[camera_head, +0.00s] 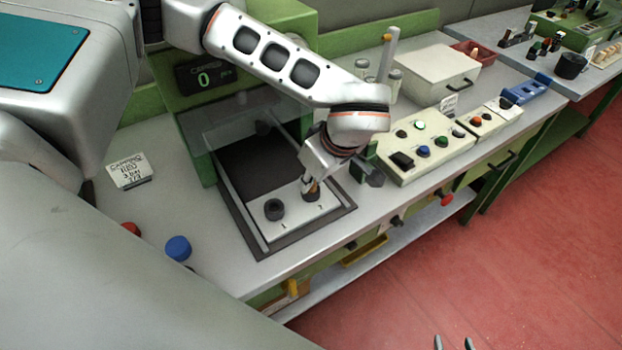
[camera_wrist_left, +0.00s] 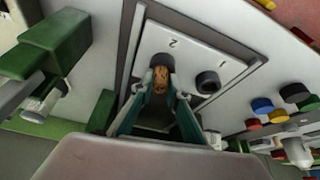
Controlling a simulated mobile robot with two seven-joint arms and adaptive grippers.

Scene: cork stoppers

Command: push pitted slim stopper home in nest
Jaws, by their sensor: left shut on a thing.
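A brown, mottled cork stopper (camera_wrist_left: 161,78) stands at the black ring nest (camera_wrist_left: 160,60) by the number 2 on the white plate (camera_wrist_left: 190,48). My left gripper (camera_wrist_left: 164,93) is shut on the stopper, which sits at the nest's mouth; how deep it goes cannot be told. In the head view the left gripper (camera_head: 310,187) comes down on the front right of the plate (camera_head: 293,219) and hides most of the stopper. A second black nest (camera_head: 274,208), by the number 1, looks empty. My right gripper (camera_head: 454,342) shows only two separated fingertips at the bottom edge, open and empty.
The green press frame (camera_head: 190,110) with a clear guard and a display reading 0 stands behind the plate. A button box (camera_head: 420,150) is to the right, a card (camera_head: 130,171) to the left. A blue knob (camera_head: 178,248) is near the front edge.

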